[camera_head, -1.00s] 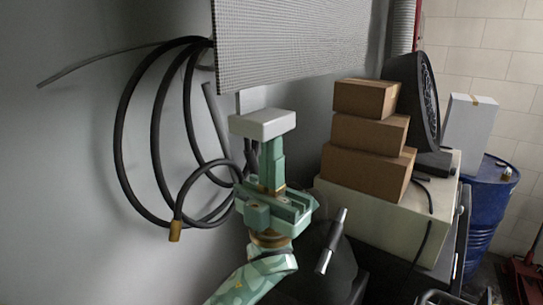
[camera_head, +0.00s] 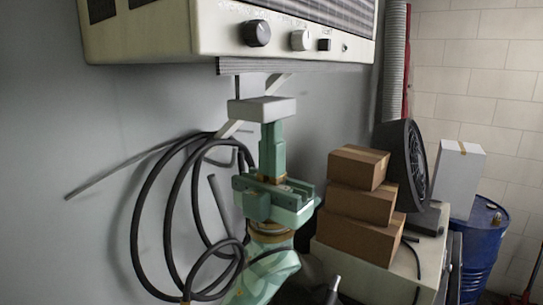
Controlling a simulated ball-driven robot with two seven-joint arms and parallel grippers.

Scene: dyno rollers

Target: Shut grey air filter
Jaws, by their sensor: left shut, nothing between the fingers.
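The grey air filter (camera_head: 290,67) shows as a thin ridged grey strip along the underside of a cream wall unit (camera_head: 215,30). Most of it is hidden by the unit, and I cannot tell whether it is fully seated. My left gripper (camera_head: 262,109) is green with a pale block at its tip and points upward below the filter. It is shut and empty, with a visible gap between its tip and the strip in this view. My right gripper is not in view.
The unit's front has knobs (camera_head: 257,33). Black hose loops (camera_head: 150,200) hang on the wall at left. Stacked cardboard boxes (camera_head: 360,200), a black round fan-like object (camera_head: 405,165) and a blue barrel (camera_head: 485,240) stand at right.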

